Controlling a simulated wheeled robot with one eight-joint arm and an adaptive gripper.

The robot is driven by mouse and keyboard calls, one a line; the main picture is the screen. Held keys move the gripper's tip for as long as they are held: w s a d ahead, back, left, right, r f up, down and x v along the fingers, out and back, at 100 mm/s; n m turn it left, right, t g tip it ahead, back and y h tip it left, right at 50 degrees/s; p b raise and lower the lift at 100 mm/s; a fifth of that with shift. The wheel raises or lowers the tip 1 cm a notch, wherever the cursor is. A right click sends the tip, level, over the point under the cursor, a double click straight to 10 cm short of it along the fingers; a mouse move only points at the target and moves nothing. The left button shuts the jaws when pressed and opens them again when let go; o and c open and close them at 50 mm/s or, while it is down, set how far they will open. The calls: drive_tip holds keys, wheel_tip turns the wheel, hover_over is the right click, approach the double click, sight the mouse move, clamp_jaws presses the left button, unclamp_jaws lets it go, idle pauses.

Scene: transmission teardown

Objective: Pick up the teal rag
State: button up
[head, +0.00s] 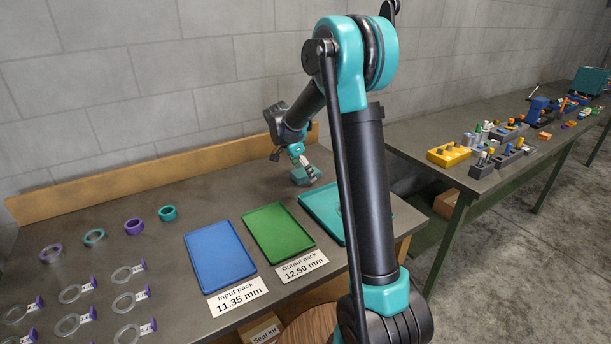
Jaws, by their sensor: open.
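The teal rag (302,178) appears as a small crumpled teal-grey lump on the grey workbench, behind the trays and close to the wooden back board. My gripper (294,164) is open and points down at the rag from just above it. Its fingertips overlap the rag in this view, and I cannot tell whether they touch it. My arm crosses the right half of the picture and hides part of the bench.
A blue tray (219,254), a green tray (277,232) and a teal tray (320,207) lie in front of the rag. Several rings and labelled shims lie at left. A second bench (420,131) with tools stands at right.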

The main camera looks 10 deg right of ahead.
sight(304, 171)
drive_tip(key=shift+f, duration=0.15)
drive_tip(key=shift+c, duration=0.5)
drive_tip(key=c, duration=1)
wheel_tip(304, 171, up, 21)
drive_tip(key=shift+f, duration=0.2)
